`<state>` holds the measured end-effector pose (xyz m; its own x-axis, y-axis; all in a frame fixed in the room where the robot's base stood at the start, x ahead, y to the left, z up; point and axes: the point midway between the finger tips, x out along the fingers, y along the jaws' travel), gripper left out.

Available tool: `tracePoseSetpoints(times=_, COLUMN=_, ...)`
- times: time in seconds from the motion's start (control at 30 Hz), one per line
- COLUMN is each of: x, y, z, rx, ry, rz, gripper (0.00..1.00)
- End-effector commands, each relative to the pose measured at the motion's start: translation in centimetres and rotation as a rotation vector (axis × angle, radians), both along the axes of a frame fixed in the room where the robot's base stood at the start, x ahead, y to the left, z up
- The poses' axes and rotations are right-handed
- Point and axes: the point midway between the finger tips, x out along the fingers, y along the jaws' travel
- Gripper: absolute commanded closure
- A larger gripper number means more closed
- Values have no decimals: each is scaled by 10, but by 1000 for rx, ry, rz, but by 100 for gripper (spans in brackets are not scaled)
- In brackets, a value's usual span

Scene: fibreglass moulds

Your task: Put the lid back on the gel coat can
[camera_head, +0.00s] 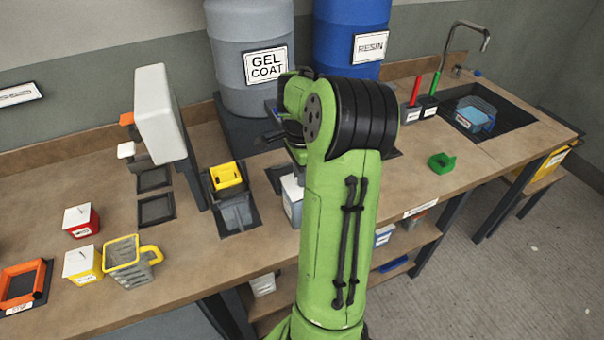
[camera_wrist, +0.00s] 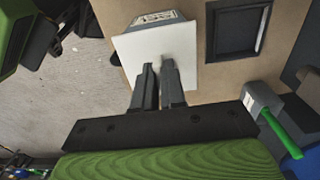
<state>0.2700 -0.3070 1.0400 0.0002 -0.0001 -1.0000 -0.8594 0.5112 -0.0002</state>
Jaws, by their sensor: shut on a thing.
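A grey can (camera_head: 292,205) with a pale label and a square white lid (camera_wrist: 165,45) at its top stands at the bench's front edge, mostly hidden behind my arm in the head view. It is probably the gel coat can. In the wrist view, part of the can (camera_wrist: 156,17) shows beyond the lid's far edge. My gripper (camera_wrist: 158,70) is over the lid, its fingers close together and shut on the lid, apparently at its middle. I cannot tell whether the lid sits fully on the can or slightly above it. My gripper is hidden in the head view.
Lidded red (camera_head: 82,222) and yellow (camera_head: 82,264) cans and a yellow-handled basket (camera_head: 130,262) stand at left. The gel coat drum (camera_head: 248,85) and blue resin drum (camera_head: 350,20) stand behind.

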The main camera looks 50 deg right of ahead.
Motion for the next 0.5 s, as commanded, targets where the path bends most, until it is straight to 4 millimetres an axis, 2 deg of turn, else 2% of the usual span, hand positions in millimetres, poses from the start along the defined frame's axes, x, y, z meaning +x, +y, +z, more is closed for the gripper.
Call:
tracePoseSetpoints(times=0.23, x=0, y=0, z=0, rx=0, ry=0, rz=-1, gripper=100)
tracePoseSetpoints(times=0.27, x=0, y=0, z=0, rx=0, ry=0, rz=-1, gripper=85)
tracePoseSetpoints(times=0.4, x=0, y=0, z=0, rx=0, ry=0, rz=-1, gripper=64)
tracePoseSetpoints(times=0.43, x=0, y=0, z=0, rx=0, ry=0, rz=-1, gripper=60)
tracePoseSetpoints(times=0.5, x=0, y=0, z=0, rx=0, ry=0, rz=-1, gripper=60)
